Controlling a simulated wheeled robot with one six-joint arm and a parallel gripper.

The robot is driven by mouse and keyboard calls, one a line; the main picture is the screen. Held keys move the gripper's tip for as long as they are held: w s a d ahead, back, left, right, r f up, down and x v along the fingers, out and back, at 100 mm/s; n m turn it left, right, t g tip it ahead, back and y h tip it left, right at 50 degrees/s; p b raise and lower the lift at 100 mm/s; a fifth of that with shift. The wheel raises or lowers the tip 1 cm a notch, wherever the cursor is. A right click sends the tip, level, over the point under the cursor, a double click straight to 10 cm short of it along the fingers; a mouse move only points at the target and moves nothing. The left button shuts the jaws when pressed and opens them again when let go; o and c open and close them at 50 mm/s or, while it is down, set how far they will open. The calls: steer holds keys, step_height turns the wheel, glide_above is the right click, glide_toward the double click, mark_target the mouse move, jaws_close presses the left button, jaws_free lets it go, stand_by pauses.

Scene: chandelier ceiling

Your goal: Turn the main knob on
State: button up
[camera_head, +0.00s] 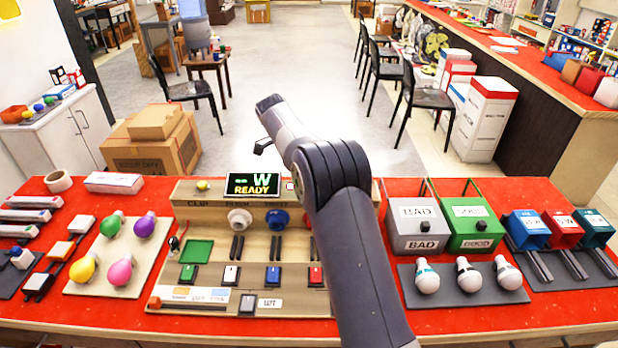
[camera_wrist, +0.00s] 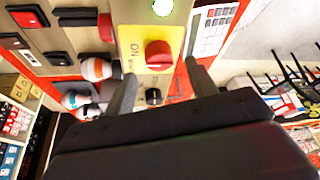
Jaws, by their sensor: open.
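A red round knob (camera_wrist: 158,55) sits on a yellow plate marked ON in the wrist view, with a lit green lamp (camera_wrist: 163,8) above it and a small black knob (camera_wrist: 153,96) below. My gripper (camera_wrist: 160,70) is open and empty. Its two fingers point toward the yellow plate, one on each side of the red knob in the picture; I see no contact. In the head view my arm rises over the middle of the table and I cannot make out the yellow plate or red knob there.
The red table (camera_head: 350,320) holds a beige test board (camera_head: 215,322), a tray of coloured bulbs (camera_head: 75,289), white bulbs on a dark mat (camera_head: 447,299), and grey (camera_head: 419,228) and green (camera_head: 475,225) boxes. Cardboard boxes (camera_head: 150,150) and chairs stand beyond; open floor lies between.

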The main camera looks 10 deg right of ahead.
steer(key=v, duration=0.7)
steer(key=shift+r, duration=0.2)
steer(key=x, duration=1)
steer(key=shift+f+p, duration=0.3)
steer(key=shift+f, duration=0.1)
steer(key=shift+n, duration=0.3)
